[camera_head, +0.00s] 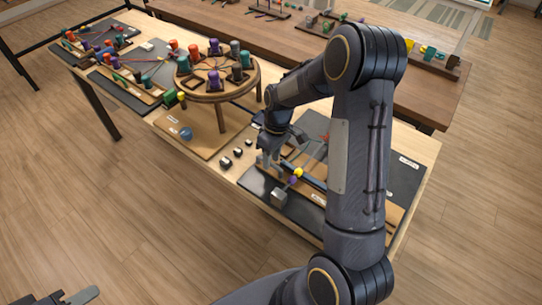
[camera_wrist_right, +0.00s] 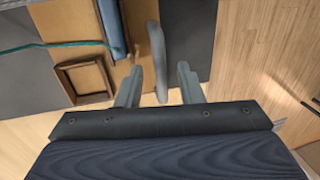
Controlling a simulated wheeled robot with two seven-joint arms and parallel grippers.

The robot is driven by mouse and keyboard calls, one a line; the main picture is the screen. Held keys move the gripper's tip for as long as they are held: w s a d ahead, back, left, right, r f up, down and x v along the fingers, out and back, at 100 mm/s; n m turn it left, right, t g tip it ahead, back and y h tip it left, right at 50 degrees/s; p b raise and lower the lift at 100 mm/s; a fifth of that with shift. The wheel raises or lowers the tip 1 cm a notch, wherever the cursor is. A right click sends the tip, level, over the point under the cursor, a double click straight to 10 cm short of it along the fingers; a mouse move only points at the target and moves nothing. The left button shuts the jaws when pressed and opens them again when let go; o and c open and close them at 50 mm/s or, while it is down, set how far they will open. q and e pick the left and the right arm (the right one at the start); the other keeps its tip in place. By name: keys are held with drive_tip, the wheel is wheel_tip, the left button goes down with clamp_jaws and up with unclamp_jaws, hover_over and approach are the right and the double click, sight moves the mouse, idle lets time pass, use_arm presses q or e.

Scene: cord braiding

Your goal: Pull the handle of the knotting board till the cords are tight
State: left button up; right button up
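My right gripper (camera_head: 267,160) is low over the near edge of a dark board with wooden strips (camera_head: 312,213), which I take as the knotting board. In the right wrist view, its two fingers (camera_wrist_right: 160,68) are apart, with a grey curved bar (camera_wrist_right: 153,40), apparently the handle, between them. Gaps show on both sides of the bar. Thin cords, a yellow bead (camera_head: 298,173) and a purple bead (camera_head: 293,181) lie beside the gripper, near a grey block (camera_head: 279,197). My right arm hides part of the board. Only a tip of my left gripper (camera_head: 80,297) shows, at the lower left.
A round wooden stand (camera_head: 215,95) with coloured spools is left of the gripper, with a blue cup (camera_head: 186,133) below it. Small dark blocks (camera_head: 237,153) lie between. The wrist view shows a square wooden frame (camera_wrist_right: 85,80) and a teal cord (camera_wrist_right: 50,45).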

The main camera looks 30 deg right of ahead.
drive_tip(key=shift+f, duration=0.1)
clamp_jaws()
drive_tip(key=shift+s+a+b, duration=0.1)
drive_tip(key=shift+s+a, duration=0.2)
drive_tip(key=shift+a, duration=0.45)
drive_tip(key=shift+s+a+b, duration=0.15)
drive_tip(key=shift+s+a, duration=0.2)
drive_tip(key=shift+a, duration=0.45)
drive_tip(key=shift+s+a+b, duration=0.1)
drive_tip(key=shift+s+a, duration=0.2)
drive_tip(key=shift+a, duration=0.45)
unclamp_jaws()
drive_tip(key=shift+a, duration=0.15)
